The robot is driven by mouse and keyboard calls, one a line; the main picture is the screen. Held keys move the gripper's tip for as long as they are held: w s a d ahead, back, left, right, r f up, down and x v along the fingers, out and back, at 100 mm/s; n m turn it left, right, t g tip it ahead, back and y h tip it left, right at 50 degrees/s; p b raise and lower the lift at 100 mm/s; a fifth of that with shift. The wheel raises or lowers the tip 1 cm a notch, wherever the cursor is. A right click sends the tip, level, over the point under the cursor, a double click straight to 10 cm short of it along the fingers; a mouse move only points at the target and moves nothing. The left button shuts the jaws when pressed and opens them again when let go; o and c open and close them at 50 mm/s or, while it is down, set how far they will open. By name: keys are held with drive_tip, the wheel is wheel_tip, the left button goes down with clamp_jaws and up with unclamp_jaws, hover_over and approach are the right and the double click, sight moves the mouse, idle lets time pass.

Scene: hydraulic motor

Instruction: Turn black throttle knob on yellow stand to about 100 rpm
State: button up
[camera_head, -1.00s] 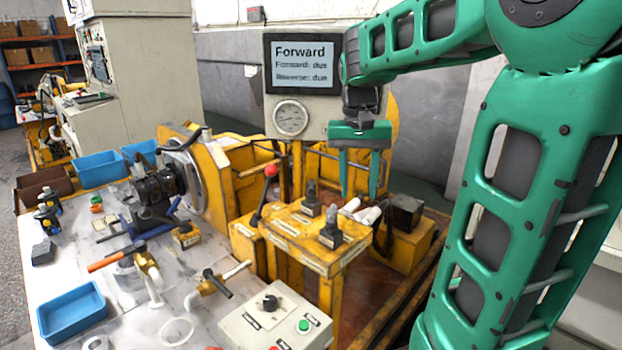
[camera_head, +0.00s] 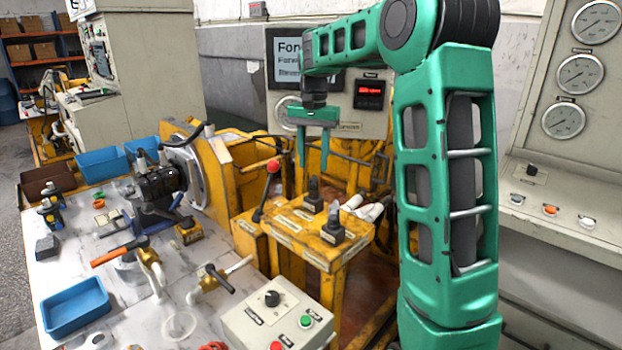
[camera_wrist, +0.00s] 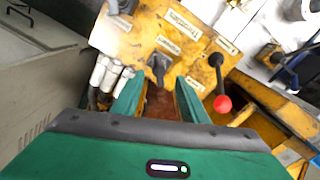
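The yellow stand (camera_head: 300,239) carries two upright black knobs, a rear one (camera_head: 313,196) and a nearer one (camera_head: 332,230). My gripper (camera_head: 312,167) hangs open and empty, fingers down, above the rear knob in the head view. In the wrist view one black knob (camera_wrist: 159,66) appears just beyond and between the open fingertips (camera_wrist: 158,88), apart from them. The other knob (camera_wrist: 122,6) is cut by the top edge. A display (camera_head: 284,72) reading "Forward" and a gauge (camera_head: 285,105) are partly hidden by my arm.
A red-ball lever (camera_head: 273,167) stands left of the knobs; it also shows in the wrist view (camera_wrist: 222,103). White cylinders (camera_head: 368,209) lie right of the stand. A red digital readout (camera_head: 370,95) is on the panel behind. A grey control box (camera_head: 270,325) sits in front.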

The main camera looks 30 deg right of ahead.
sight(313, 179)
drive_tip(key=shift+f, duration=2.8)
clamp_jaws()
